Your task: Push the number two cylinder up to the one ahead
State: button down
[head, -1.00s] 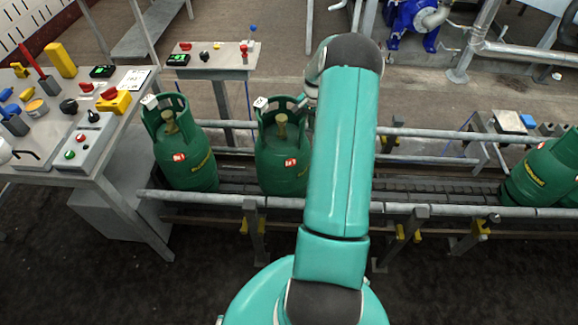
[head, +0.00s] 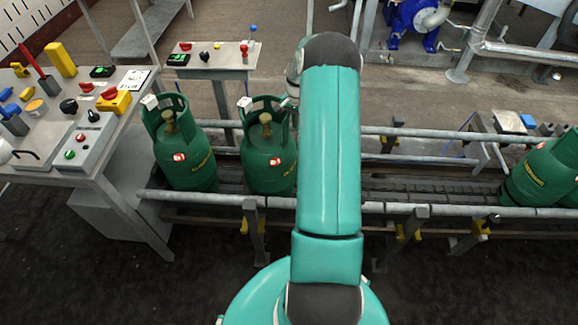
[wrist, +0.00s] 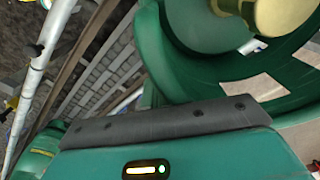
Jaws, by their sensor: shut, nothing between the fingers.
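Two upright green gas cylinders stand on the conveyor left of my arm in the head view. The left one (head: 184,155) is apart from the second one (head: 268,160), with a narrow gap between them. No number is readable on either. My gripper is mostly hidden behind my arm in the head view, at the second cylinder's right side. In the wrist view my gripper (wrist: 165,121) is shut and empty, its grey edge against or very near a green cylinder collar (wrist: 205,75) with a yellowish valve (wrist: 285,18). Contact itself is hard to tell.
More green cylinders (head: 540,172) stand at the far right of the conveyor (head: 420,190). Metal guard rails (head: 395,208) run along both sides. A control table (head: 125,150) stands at the left and a smaller panel table (head: 215,62) behind.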

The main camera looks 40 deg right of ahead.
jog(key=shift+w+a+f, duration=0.2)
jog(key=shift+w+a, duration=1.5)
jog(key=shift+w+a+f, duration=0.2)
jog(key=shift+w+a, duration=1.45)
jog(key=shift+a, duration=0.05)
jog(key=shift+w+a+f, duration=0.2)
jog(key=shift+w+a, duration=1.5)
jog(key=shift+s+d, duration=0.15)
jog(key=shift+s+d+f, duration=0.1)
jog(key=shift+s+d, duration=0.05)
jog(key=shift+d+r, duration=0.2)
jog(key=shift+r, duration=0.55)
jog(key=r, duration=0.4)
jog(key=shift+d+r, duration=0.2)
jog(key=shift+r, duration=2.85)
jog(key=shift+r, duration=0.1)
